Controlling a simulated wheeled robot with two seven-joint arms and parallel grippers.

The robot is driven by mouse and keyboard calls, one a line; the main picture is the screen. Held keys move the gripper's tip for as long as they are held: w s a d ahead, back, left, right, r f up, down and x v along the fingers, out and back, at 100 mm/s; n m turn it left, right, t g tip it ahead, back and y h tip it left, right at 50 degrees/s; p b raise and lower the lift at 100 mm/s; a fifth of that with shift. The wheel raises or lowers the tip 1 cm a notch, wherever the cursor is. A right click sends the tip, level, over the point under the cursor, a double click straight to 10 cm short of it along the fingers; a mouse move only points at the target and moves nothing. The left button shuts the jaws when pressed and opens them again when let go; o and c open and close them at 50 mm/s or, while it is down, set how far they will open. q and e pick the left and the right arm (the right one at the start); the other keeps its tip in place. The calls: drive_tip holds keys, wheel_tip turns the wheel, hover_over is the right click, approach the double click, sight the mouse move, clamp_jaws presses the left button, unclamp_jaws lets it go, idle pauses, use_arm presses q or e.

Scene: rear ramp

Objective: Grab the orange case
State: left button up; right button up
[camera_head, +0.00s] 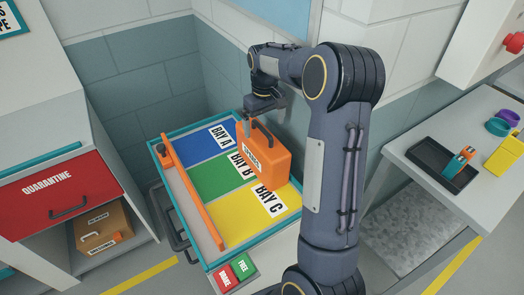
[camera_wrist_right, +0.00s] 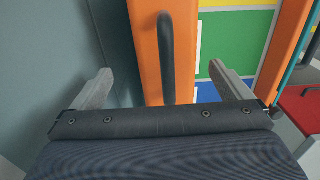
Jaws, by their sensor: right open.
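The orange case (camera_head: 270,163) stands upright on the bay cart, over the back of the green and yellow bays, with a small white label on its side. Its dark handle (camera_head: 264,131) is on top. My right gripper (camera_head: 245,127) is open at the case's top, by the left end of the handle. In the right wrist view, the open fingers (camera_wrist_right: 162,88) lie on either side of the handle (camera_wrist_right: 167,58) and the orange case top (camera_wrist_right: 149,60), with gaps on both sides. I cannot tell how deep the fingers reach. My left gripper is out of view.
The cart has a teal rim (camera_head: 155,150), an orange bar (camera_head: 195,200) along its front and red and green BRAKE and FREE buttons (camera_head: 236,271). A red QUARANTINE drawer (camera_head: 48,190) is left, above a brown-orange case (camera_head: 101,226). A side table (camera_head: 425,150) holds a black tray (camera_head: 443,172).

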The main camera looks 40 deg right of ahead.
sight(262, 136)
drive_tip(key=f, duration=0.2)
drive_tip(key=f+p, duration=0.1)
drive_tip(key=a+f, duration=0.1)
drive_tip(key=f, duration=0.1)
drive_tip(key=shift+f, duration=0.3)
drive_tip(key=shift+d+f, duration=0.1)
drive_tip(key=shift+f, duration=0.3)
drive_tip(key=shift+c, duration=0.2)
drive_tip(key=shift+w+r, duration=0.1)
drive_tip(key=c, duration=2.1)
drive_tip(key=shift+r, duration=0.1)
